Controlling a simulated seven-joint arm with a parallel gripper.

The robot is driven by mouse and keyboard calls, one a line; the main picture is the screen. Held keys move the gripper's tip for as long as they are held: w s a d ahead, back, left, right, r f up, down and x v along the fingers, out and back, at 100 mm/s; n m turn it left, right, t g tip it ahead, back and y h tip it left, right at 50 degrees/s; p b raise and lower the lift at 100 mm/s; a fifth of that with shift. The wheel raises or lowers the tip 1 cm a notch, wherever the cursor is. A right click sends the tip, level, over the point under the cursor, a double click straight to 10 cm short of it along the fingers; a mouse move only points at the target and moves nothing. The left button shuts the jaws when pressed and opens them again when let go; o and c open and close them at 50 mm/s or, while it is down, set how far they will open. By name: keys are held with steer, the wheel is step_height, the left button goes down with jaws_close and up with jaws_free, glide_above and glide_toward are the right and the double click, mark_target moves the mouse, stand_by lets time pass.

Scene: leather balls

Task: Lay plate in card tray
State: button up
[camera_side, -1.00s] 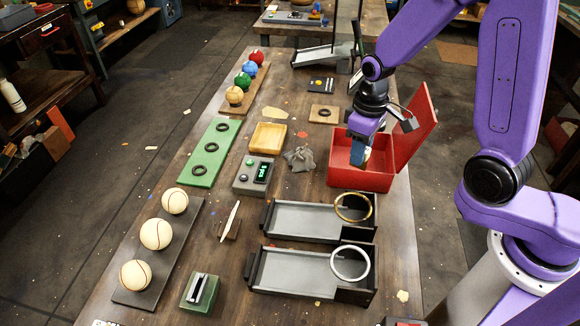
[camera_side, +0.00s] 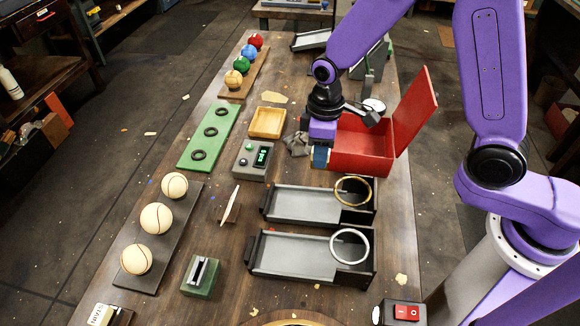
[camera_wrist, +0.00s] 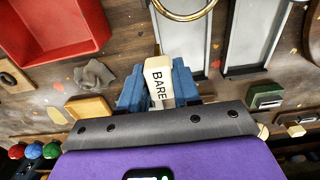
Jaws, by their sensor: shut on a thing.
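My gripper (camera_side: 320,157) hangs at the left front edge of the open red box. In the wrist view its two blue fingers (camera_wrist: 159,92) are shut on a narrow cream plate (camera_wrist: 158,76) lettered "BARE". The plate stands out past the fingertips, its lower part hidden between them. It is hard to make out in the side view. A shallow, square wooden tray (camera_side: 267,122), which looks like the card tray, lies empty to the left and a little behind my gripper. Its edge also shows in the wrist view (camera_wrist: 90,107).
The red box (camera_side: 365,150) stands lid up at my gripper's right. Two grey-floored trays with rings (camera_side: 300,205) are in front.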

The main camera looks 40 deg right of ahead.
steer(key=w+a+f, duration=0.1)
steer(key=w+f, duration=0.1)
steer(key=w+a+f, duration=0.1)
steer(key=w+f, duration=0.1)
steer(key=w+a+f, duration=0.1)
steer(key=w+f, duration=0.2)
steer(key=shift+f, duration=1.6)
steer(key=shift+f, duration=0.1)
steer(key=o, duration=1)
step_height(320, 180, up, 12)
steer(key=shift+r, duration=0.1)
